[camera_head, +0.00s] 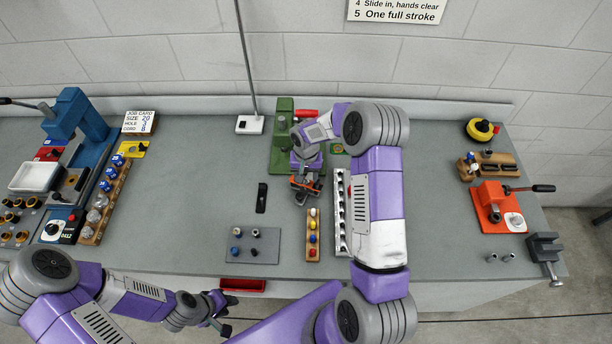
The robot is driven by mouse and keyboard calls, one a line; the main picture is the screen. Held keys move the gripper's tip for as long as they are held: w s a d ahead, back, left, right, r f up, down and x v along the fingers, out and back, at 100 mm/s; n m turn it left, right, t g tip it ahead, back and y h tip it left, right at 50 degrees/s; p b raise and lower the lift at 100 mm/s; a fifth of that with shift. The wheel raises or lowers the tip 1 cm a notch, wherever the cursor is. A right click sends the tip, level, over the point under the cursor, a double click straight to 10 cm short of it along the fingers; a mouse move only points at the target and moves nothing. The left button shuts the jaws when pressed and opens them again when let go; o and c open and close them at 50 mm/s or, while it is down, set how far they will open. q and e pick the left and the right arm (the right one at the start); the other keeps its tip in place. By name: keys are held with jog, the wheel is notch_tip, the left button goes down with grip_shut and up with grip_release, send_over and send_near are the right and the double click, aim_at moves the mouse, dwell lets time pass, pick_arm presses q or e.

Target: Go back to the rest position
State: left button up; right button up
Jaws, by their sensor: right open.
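My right gripper (304,193) hangs over the bench, pointing down in front of the green press (283,140). It is open, and I see nothing held in it. Its arm reaches over from the right and hides part of the press and the bench behind it. My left gripper (224,318) is low at the bottom of the view, in front of the bench's front edge. Its dark fingers are small, and I cannot tell how far apart they are.
The grey bench (190,190) spans the view. Near my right gripper are a wooden block with colored pegs (313,250), a white rack (341,215) and a grey plate with pegs (240,246). A red tray (243,285) is at the front edge. A red press (497,207) stands right.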

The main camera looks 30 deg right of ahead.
notch_tip(320, 180, up, 7)
jog(key=shift+r, duration=0.15)
